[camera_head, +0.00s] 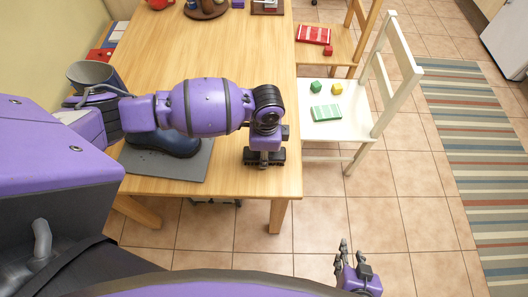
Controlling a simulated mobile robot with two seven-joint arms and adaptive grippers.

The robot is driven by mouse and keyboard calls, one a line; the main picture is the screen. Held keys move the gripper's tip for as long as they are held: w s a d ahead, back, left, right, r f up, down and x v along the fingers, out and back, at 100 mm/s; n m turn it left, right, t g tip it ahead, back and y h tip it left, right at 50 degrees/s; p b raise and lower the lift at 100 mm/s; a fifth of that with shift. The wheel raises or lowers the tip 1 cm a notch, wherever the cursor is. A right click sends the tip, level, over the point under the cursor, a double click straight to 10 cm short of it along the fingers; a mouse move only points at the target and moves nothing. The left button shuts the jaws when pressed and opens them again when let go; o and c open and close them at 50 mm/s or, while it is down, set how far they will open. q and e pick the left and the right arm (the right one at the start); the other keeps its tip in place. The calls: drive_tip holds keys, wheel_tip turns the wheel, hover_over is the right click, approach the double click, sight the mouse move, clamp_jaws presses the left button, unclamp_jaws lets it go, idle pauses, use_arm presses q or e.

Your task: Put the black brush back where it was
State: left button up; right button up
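I cannot make out the black brush in this view. My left arm reaches in from the left over the wooden table (240,60). Its gripper (264,160) points down near the table's front right corner. Dark parts show at its tip, but from above I cannot tell whether they are open or hold anything. My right gripper (343,248) is low at the bottom, over the tiled floor, with its fingers apart and nothing between them.
A striped rug (470,150) lies farther right. The table's middle is clear.

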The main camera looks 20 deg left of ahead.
use_arm(q)
drive_tip(key=o, duration=1)
wheel_tip(320, 180, up, 12)
drive_tip(key=shift+d+p, duration=0.2)
drive_tip(key=shift+p, duration=0.25)
drive_tip(key=shift+s, duration=0.1)
